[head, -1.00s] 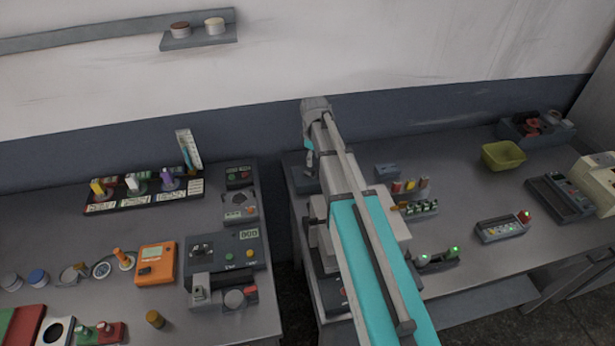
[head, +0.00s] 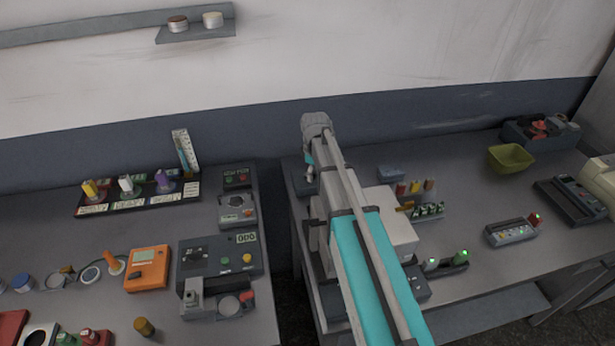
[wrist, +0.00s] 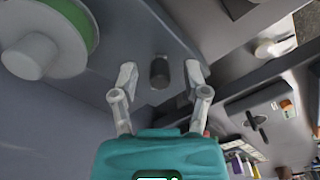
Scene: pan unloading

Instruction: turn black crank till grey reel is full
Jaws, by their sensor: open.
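In the wrist view my gripper (wrist: 160,75) is open, with its two pale fingers apart. A short dark cylinder (wrist: 159,73), which looks like the black crank's knob, shows between the fingertips; no contact with either finger is visible. At the upper left of the wrist view is a round reel (wrist: 88,22) with a green band around a pale grey hub; how full it is I cannot tell. In the head view my arm covers this spot, so the crank and reel cannot be made out there.
On the left bench stand an orange meter (head: 147,268) and a grey control box (head: 219,262). On the right bench are a yellow-green bin (head: 511,158) and a small indicator box (head: 510,232). A gap separates the benches.

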